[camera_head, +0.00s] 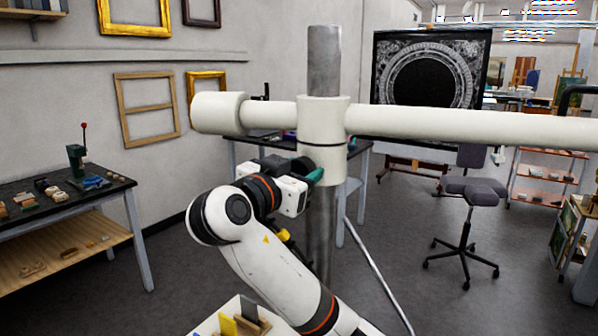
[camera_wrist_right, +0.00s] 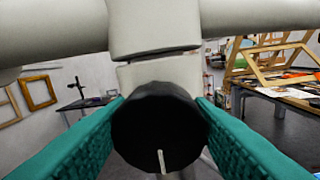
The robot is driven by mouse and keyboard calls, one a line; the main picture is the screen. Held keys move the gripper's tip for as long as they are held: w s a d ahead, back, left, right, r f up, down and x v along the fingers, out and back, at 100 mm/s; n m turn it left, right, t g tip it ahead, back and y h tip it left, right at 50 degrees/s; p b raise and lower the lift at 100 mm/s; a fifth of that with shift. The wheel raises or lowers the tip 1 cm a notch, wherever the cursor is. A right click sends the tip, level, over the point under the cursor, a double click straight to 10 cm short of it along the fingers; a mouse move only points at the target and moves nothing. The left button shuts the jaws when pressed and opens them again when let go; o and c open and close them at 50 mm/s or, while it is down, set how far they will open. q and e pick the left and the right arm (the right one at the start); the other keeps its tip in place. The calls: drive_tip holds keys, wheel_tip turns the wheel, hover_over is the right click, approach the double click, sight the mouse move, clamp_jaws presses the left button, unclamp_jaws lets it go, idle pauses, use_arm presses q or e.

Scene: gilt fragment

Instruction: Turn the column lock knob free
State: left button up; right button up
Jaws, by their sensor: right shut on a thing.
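The lock knob (camera_wrist_right: 160,118) is a round black knob with a white index line at its lower edge, pointing down in the right wrist view. It sits on the front of the off-white collar (camera_head: 334,168) around the upright grey metal column (camera_head: 324,62). My right gripper (camera_head: 314,174) has its teal fingers on either side of the knob and is shut on it; the fingers also show in the right wrist view (camera_wrist_right: 160,130). In the head view the fingers and wrist mostly hide the knob. My left gripper is not in view.
A thick off-white crossbar (camera_head: 450,124) runs across the column just above the collar. A workbench with small items (camera_head: 70,192) stands at the left. A grey swivel chair (camera_head: 470,192) stands at the right. Open grey floor lies between column and chair.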

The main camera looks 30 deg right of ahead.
drive_tip(key=shift+n, duration=0.5)
drive_tip(key=n, duration=0.2)
drive_tip(key=shift+w+n+p, duration=0.1)
drive_tip(key=shift+n+p, duration=0.3)
drive_tip(key=n+p, duration=0.2)
drive_tip(key=n, duration=0.2)
drive_tip(key=shift+r+n, duration=0.15)
drive_tip(key=shift+n, duration=0.15)
drive_tip(key=n+p, duration=0.4)
drive_tip(key=n, duration=0.1)
drive_tip(key=shift+w+a+g+y+p, duration=0.1)
drive_tip(key=shift+g+y+p, duration=0.2)
drive_tip(key=shift+p, duration=0.05)
drive_tip(key=shift+n+p, duration=1.35)
drive_tip(key=shift+n, duration=0.05)
drive_tip(key=shift+f, duration=0.2)
drive_tip(key=o, duration=1)
